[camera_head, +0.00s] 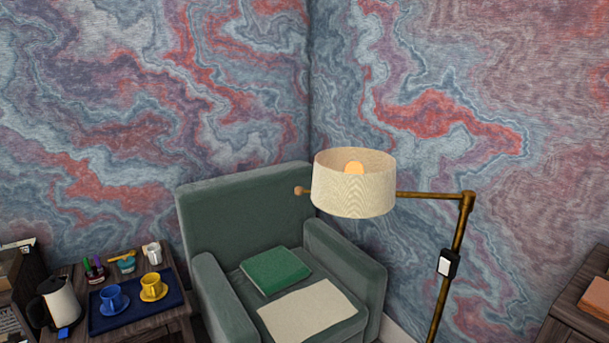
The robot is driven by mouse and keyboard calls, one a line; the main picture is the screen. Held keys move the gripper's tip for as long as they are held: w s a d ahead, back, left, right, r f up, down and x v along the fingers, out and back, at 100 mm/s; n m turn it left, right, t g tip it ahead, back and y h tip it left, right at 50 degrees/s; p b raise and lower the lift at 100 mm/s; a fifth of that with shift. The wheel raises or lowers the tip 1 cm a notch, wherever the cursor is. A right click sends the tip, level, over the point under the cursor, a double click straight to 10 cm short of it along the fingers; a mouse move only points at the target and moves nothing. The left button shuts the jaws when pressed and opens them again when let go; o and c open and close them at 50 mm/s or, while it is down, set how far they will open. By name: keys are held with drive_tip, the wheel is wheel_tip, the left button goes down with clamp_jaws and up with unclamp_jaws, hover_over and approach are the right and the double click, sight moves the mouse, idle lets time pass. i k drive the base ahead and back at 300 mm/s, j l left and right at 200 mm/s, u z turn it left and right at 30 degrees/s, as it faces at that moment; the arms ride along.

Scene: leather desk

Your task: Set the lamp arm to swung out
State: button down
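A floor lamp stands right of centre. Its brass pole (442,295) rises, slightly tilted in the picture, to a joint (467,198) at the top. The lamp arm (425,195) runs left from that joint, roughly level, to a cream drum shade (352,190) with a glowing bulb (354,168) inside. A small round knob (299,191) sticks out left of the shade. A black box with a white switch plate (445,266) is on the pole. The shade hangs in front of the armchair's right side. My gripper is not in view.
A green armchair (235,215) holds a green book or folder (275,271) and a cream cloth or sheet (312,310). A wooden cabinet (578,308) stands at right.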

sight(373, 193)
drive_tip(key=i, duration=0.55)
drive_tip(key=i+j+z, duration=0.15)
drive_tip(key=i, duration=0.45)
